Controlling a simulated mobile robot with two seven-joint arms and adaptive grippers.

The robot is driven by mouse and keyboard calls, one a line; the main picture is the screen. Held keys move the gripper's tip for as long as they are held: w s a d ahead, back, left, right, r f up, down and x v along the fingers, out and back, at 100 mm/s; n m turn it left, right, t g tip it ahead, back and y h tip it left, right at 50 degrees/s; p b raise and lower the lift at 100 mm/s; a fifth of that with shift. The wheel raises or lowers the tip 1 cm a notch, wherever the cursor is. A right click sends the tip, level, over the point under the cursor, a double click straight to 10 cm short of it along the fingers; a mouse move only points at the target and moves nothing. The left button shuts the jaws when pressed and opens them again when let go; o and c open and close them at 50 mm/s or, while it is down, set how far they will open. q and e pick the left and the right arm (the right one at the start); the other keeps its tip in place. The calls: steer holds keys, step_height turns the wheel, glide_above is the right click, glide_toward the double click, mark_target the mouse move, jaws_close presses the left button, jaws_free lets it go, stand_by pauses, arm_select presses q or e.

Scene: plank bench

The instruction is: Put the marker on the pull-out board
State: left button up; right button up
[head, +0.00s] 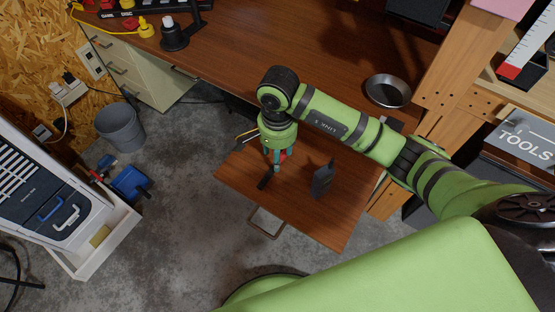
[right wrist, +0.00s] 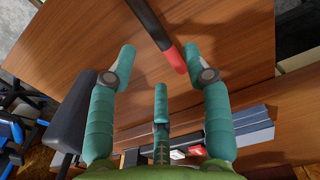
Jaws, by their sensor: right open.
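The marker, a slim black stick with a red end, lies on the pull-out board (head: 335,225). Its black part (head: 265,182) shows just below my right gripper (head: 273,165) in the head view, the red end partly behind the fingers. In the right wrist view the marker (right wrist: 150,24) enters from the top, its red end close to the right finger's tip. My right gripper (right wrist: 160,60) is open, its teal fingers spread just above the wood. Whether a finger touches the marker cannot be told. My left gripper is not in view.
A metal bowl (head: 388,91) sits on the desk (head: 235,50) behind. The board's front right part is bare.

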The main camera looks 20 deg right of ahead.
step_height(320, 180, up, 8)
steer(key=shift+f+b, duration=0.15)
steer(key=shift+b, duration=0.25)
stand_by(0.3)
